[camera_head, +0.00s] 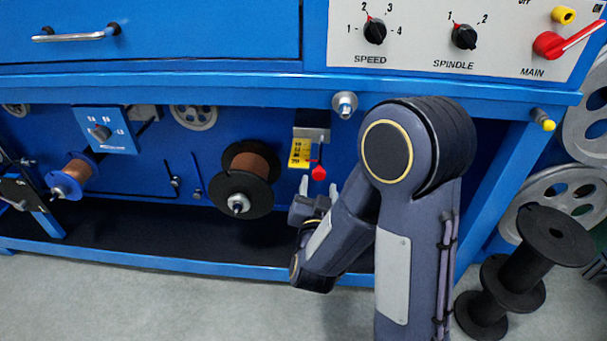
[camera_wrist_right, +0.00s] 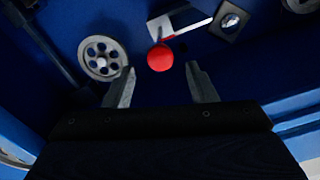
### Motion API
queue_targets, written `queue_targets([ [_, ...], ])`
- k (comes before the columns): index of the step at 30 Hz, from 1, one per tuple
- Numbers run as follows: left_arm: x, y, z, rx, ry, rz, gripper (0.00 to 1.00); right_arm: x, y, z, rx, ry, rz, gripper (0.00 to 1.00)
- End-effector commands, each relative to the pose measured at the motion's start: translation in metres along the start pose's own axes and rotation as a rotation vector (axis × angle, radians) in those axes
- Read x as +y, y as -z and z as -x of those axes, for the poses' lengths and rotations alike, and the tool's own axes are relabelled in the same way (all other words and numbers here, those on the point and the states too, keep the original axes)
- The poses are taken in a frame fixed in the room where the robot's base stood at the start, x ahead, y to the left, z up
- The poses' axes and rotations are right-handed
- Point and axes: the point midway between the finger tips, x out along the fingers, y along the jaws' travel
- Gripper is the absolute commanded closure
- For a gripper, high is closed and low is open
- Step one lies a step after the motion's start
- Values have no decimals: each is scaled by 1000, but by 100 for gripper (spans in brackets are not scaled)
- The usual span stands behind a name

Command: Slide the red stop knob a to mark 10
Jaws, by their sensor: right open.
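The red stop knob a (camera_head: 319,173) hangs at the lower end of a small slider beside a yellow scale plate (camera_head: 300,153) with black numbers. The scale's numbers are too small to read surely. My right gripper (camera_head: 315,195) is just below the knob in the head view, its arm coming from the lower right. In the right wrist view the red knob (camera_wrist_right: 160,58) is ahead of the open fingers (camera_wrist_right: 163,86), roughly between them but beyond their tips, and not touched. My left gripper is not in view.
A black spool with copper wire (camera_head: 249,170) stands left of the scale. A grey pulley wheel (camera_wrist_right: 102,57) is close to the left finger in the wrist view. The blue bench edge (camera_head: 230,82) runs above. Black spools (camera_head: 520,265) stand on the floor at right.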

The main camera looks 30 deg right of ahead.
Motion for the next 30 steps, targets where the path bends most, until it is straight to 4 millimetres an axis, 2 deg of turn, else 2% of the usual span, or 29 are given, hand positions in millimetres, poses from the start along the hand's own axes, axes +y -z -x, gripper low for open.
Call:
queue_targets([
  [4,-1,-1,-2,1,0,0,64,0,1,-13,13,-3,2,49],
  [12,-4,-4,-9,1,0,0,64,1,1,-57,12,-3,2,49],
  [16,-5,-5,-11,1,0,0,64,0,1,-70,11,-1,1,49],
  [27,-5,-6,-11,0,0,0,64,0,2,-77,8,0,2,49],
  [30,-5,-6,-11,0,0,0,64,0,2,-77,8,0,2,62],
])
